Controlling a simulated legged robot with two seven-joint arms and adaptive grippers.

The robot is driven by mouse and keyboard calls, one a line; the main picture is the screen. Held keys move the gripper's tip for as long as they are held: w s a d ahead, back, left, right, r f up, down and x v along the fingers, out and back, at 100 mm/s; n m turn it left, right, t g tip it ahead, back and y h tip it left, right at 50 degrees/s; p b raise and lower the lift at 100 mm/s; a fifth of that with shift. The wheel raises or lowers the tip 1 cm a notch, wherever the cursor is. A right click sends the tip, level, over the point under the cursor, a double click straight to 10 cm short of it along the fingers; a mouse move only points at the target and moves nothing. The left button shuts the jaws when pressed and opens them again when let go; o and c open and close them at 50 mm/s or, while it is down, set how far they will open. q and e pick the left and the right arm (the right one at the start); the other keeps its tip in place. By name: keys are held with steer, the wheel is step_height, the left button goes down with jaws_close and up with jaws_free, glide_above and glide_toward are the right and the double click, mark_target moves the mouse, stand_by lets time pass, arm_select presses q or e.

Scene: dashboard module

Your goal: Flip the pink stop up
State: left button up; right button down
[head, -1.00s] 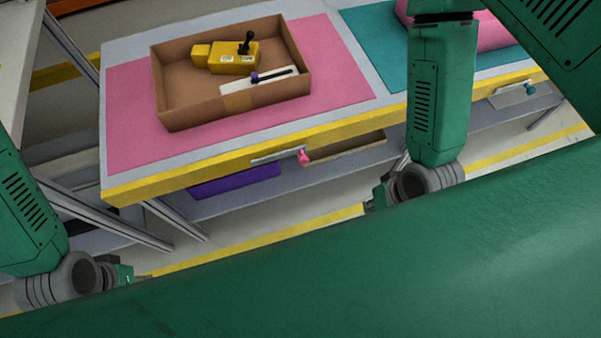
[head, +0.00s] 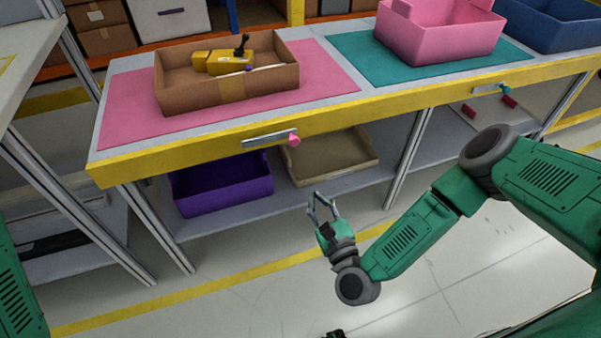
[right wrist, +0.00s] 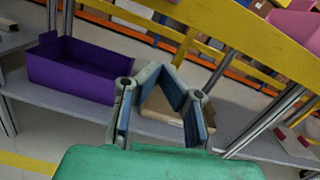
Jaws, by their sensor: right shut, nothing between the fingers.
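The pink stop (head: 294,139) is a small pink knob at the right end of a metal bar (head: 268,141) on the table's yellow front edge. It juts toward me; whether it points up or down is hard to tell. My right gripper (head: 321,199) is below the pink stop and nearer to me, clear of it, with its fingers pointing upward. It is shut and empty. Its linked fingers also show in the right wrist view (right wrist: 168,82), where the pink stop is not visible. At the head view's left edge, part of my left arm shows without its gripper.
A cardboard box (head: 170,101) with a yellow joystick unit (head: 228,64) stands on the pink mat (head: 120,112). A purple bin (head: 222,187) and tan tray (head: 330,158) are on the shelf below. A teal stop (head: 506,88) is farther right. The floor before the table is open.

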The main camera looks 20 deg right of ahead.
steer(key=shift+w+d, duration=0.1)
stand_by(0.3)
steer(key=w+a+r+b, duration=0.1)
steer(key=w+r, duration=0.4)
steer(key=w, duration=0.5)
steer(key=shift+w+b, duration=0.15)
steer(key=shift+b, duration=0.25)
steer(key=shift+w, duration=0.1)
